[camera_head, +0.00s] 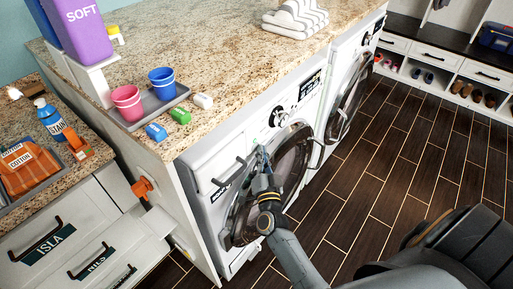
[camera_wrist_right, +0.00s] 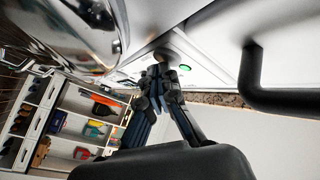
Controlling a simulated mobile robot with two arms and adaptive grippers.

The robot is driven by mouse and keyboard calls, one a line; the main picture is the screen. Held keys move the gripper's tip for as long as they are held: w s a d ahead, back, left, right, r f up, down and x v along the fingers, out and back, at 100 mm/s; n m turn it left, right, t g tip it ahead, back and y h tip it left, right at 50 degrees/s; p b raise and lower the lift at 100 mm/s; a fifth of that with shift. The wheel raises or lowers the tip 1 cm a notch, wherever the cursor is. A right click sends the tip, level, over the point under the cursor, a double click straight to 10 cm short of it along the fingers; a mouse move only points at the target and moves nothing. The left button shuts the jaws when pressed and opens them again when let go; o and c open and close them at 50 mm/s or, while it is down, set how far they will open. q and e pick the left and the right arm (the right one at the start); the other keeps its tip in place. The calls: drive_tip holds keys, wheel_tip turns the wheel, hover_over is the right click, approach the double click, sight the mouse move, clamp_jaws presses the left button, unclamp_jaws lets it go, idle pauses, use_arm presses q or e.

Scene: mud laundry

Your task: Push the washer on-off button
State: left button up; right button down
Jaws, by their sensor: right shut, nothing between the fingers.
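The near washer (camera_head: 212,178) is a white front-loader under the granite counter, with a dark round door and a dial (camera_head: 278,117) on its front panel. My right gripper (camera_head: 262,152) is at the washer's front, between the drawer handle and the round door. In the right wrist view the right gripper (camera_wrist_right: 162,68) is shut and empty, its tips close to the white panel. A small green-lit spot (camera_wrist_right: 184,68) shows right beside the fingertips; whether they touch it I cannot tell. My left gripper is not in view.
A black drawer handle (camera_wrist_right: 253,82) juts out close to the right gripper. A second front-loader (camera_head: 347,85) stands farther right. Cups (camera_head: 162,84) and small coloured items sit on the counter (camera_head: 215,65). The dark tiled floor (camera_head: 400,150) ahead is clear.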

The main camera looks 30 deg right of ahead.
drive_tip(key=shift+s+d, duration=0.15)
drive_tip(key=shift+s, duration=0.25)
drive_tip(key=shift+s, duration=0.1)
drive_tip(key=s, duration=0.1)
drive_tip(key=s+d+p, duration=0.1)
drive_tip(key=s, duration=0.1)
drive_tip(key=s+d+p, duration=0.1)
drive_tip(key=s, duration=0.1)
drive_tip(key=shift+s+d, duration=0.15)
drive_tip(key=shift+s, duration=0.05)
idle(0.5)
